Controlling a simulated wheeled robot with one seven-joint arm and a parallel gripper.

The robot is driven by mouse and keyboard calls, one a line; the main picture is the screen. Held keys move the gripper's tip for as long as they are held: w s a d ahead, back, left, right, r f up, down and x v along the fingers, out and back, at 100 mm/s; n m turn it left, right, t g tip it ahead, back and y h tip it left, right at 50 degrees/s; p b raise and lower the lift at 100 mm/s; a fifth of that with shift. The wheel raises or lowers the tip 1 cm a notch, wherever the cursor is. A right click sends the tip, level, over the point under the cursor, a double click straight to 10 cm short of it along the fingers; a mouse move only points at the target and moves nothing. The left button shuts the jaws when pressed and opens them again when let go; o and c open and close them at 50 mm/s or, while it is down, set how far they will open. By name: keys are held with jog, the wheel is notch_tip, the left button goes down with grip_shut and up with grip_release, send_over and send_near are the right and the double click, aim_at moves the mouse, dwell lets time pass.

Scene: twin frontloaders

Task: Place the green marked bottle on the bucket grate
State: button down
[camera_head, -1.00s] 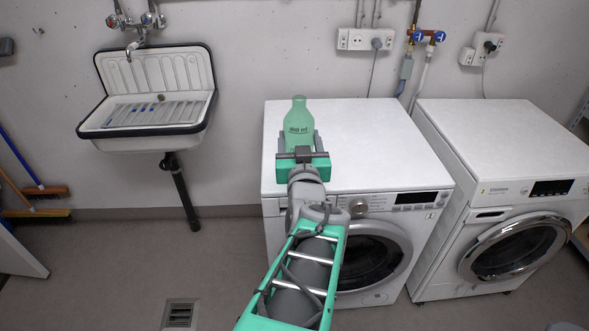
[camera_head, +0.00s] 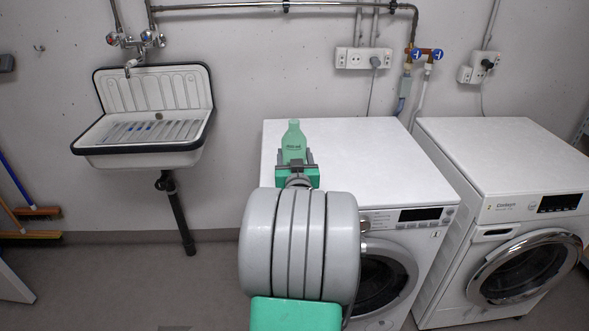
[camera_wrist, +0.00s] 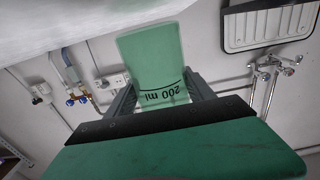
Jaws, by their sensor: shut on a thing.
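The green bottle (camera_head: 293,141) is upright over the left part of the near washing machine's top; whether it touches that top I cannot tell. My gripper (camera_head: 295,166) is shut on its lower part. The wrist view, upside down, shows the bottle (camera_wrist: 152,58) between my gripper's fingers (camera_wrist: 160,101), with a black "200 ml" mark. The bucket grate (camera_head: 155,131) lies across the white wall sink (camera_head: 140,160) on the left, with small blue marks on it. The bottle is to the right of the sink and apart from it.
The near washing machine (camera_head: 370,150) has a bare top. A second washer (camera_head: 500,150) stands to its right. A tap (camera_head: 130,65) overhangs the sink from the wall. Pipes and sockets (camera_head: 362,58) are on the wall behind. Brooms (camera_head: 35,212) lean at far left.

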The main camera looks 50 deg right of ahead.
jog(key=shift+a+f+b, duration=0.1)
jog(key=shift+f+b, duration=0.6)
jog(key=shift+f, duration=0.75)
jog(key=shift+c, duration=1.8)
grip_release()
jog(key=shift+r, duration=0.1)
jog(key=shift+r+p, duration=0.1)
jog(key=shift+p, duration=0.4)
